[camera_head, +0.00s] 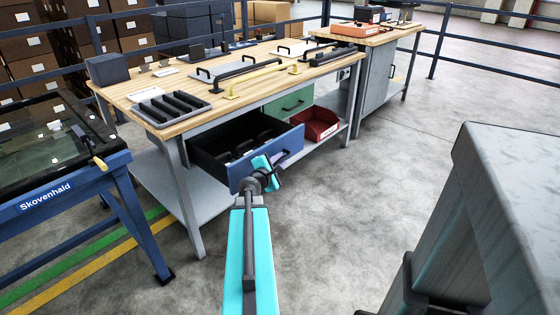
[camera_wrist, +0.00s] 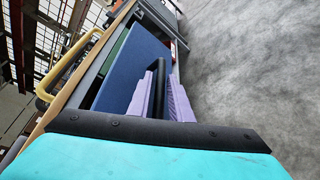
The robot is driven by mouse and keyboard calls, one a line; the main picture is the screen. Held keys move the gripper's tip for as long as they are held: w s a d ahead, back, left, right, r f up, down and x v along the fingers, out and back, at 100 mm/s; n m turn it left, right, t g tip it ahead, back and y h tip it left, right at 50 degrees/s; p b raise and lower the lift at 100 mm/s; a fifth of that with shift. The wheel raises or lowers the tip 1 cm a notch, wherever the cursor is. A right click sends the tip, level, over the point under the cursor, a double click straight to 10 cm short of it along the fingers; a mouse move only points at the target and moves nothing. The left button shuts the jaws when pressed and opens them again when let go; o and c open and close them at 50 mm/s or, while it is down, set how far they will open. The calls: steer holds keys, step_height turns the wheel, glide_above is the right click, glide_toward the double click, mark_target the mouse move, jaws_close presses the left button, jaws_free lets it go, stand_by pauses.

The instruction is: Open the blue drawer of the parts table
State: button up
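The blue drawer (camera_head: 294,141) of the parts table (camera_head: 181,190) is pulled out under the wooden top, with its dark inside and some dark contents showing. Its blue front also shows in the wrist view (camera_wrist: 128,65). My gripper (camera_head: 264,172) is at the drawer front, hiding part of it in the head view. In the wrist view, the dark bar handle (camera_wrist: 160,72) lies between my two purple fingers (camera_wrist: 161,98), which look closed around it. The exact contact at the fingertips is hard to see.
A green drawer (camera_head: 290,104) sits shut beside the blue one, above a red bin (camera_head: 317,124) on the lower shelf. A blue-framed Skovenhald table (camera_head: 70,195) stands at left. A grey structure (camera_head: 510,190) fills the right foreground. Open floor (camera_head: 390,160) lies between.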

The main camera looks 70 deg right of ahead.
steer(key=shift+v, duration=1.4)
steer(key=shift+w+a+r+p, duration=0.15)
steer(key=shift+r+p, duration=0.05)
steer(key=shift+p, duration=0.2)
steer(key=shift+a+p, duration=0.15)
steer(key=shift+p, duration=0.5)
steer(key=shift+a+r+p, duration=0.1)
steer(key=shift+a+p, duration=0.3)
steer(key=shift+p, duration=0.75)
steer(key=p, duration=1.5)
glide_toward(276, 163)
steer(key=shift+a+r+p, duration=0.2)
steer(key=shift+a+p, duration=0.45)
steer(key=shift+p, duration=0.7)
